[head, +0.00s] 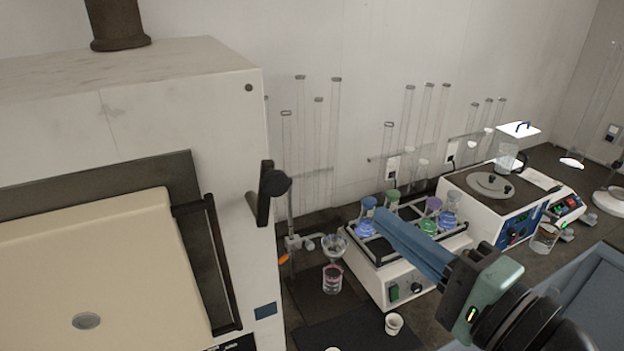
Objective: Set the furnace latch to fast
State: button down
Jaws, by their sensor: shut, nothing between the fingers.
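The furnace (230,110) is a large white box at the left, with a beige door (90,270) in a dark frame. The furnace latch (262,195) is a black lever with a round dark knob on the furnace's right side. The lever stands close to upright. No setting marks can be read on it. My gripper (384,218) comes in from the lower right, with its blue fingers pointing up and left. The fingers are shut and empty. They are well to the right of the latch and appear in front of the flask shaker.
A shaker (400,283) with several coloured flasks stands behind my gripper. A funnel stand with a beaker (332,278) stands between furnace and shaker. Tall glass cylinders line the wall. A white crucible (394,323) sits at the front. A white machine (490,212) stands at right.

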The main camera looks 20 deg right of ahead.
jog(key=w+a+p, duration=0.5)
jog(key=w+p, duration=0.1)
jog(key=w, duration=0.4)
jog(key=shift+w+a, duration=0.15)
jog(key=shift+w, duration=0.1)
jog(key=shift+w, duration=0.1)
jog(key=shift+a+r+n, duration=0.25)
jog(key=shift+a+n, duration=0.15)
jog(key=shift+n, duration=0.2)
